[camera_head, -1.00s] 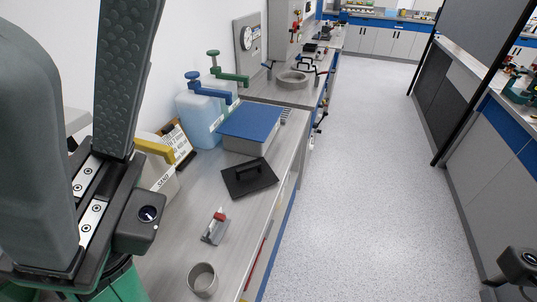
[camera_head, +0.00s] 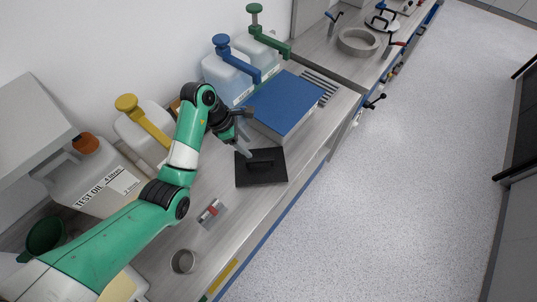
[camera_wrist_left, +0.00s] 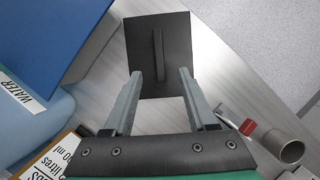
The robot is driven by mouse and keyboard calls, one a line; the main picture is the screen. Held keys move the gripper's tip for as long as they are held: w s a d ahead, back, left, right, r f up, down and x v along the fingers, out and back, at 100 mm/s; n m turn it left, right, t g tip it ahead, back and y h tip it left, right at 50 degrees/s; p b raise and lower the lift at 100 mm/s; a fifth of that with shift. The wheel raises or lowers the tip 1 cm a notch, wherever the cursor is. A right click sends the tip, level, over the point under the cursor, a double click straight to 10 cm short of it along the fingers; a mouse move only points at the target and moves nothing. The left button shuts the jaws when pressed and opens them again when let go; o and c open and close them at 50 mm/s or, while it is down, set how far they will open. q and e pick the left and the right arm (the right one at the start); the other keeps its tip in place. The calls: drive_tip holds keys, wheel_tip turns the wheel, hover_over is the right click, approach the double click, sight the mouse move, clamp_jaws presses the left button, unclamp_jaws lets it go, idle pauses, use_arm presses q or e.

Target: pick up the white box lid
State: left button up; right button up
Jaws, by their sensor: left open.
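A flat black plate with a raised bar handle (camera_head: 272,178) lies on the bench; it looks like a lid, but it is black, not white. It also shows in the left wrist view (camera_wrist_left: 177,80). A pale box with a blue top (camera_head: 285,100) stands just behind it. My left gripper (camera_head: 244,150) is open and empty at the plate's far left edge. In the left wrist view, its two fingers (camera_wrist_left: 161,74) point at the plate, with the handle lined up with the gap between them. The gap in height is hard to tell. My right gripper is out of view.
Jugs with blue (camera_head: 222,68), green (camera_head: 262,45) and yellow (camera_head: 143,125) pumps line the wall. A small red-and-grey tool (camera_head: 212,213) and a metal cup (camera_head: 183,261) stand nearer. The bench's front edge is close.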

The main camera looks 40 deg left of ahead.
sight(259, 159)
use_arm(q)
drive_tip(key=b+x, duration=0.1)
drive_tip(key=x, duration=0.5)
drive_tip(key=shift+w+b, duration=0.15)
drive_tip(key=shift+b, duration=0.25)
drive_tip(key=b+x, duration=0.1)
drive_tip(key=x, duration=0.4)
drive_tip(key=shift+s+a+f+b, duration=0.1)
drive_tip(key=shift+s+b, duration=0.15)
drive_tip(key=shift+b, duration=0.15)
drive_tip(key=shift+w+f, duration=0.1)
drive_tip(key=shift+f, duration=0.25)
clamp_jaws()
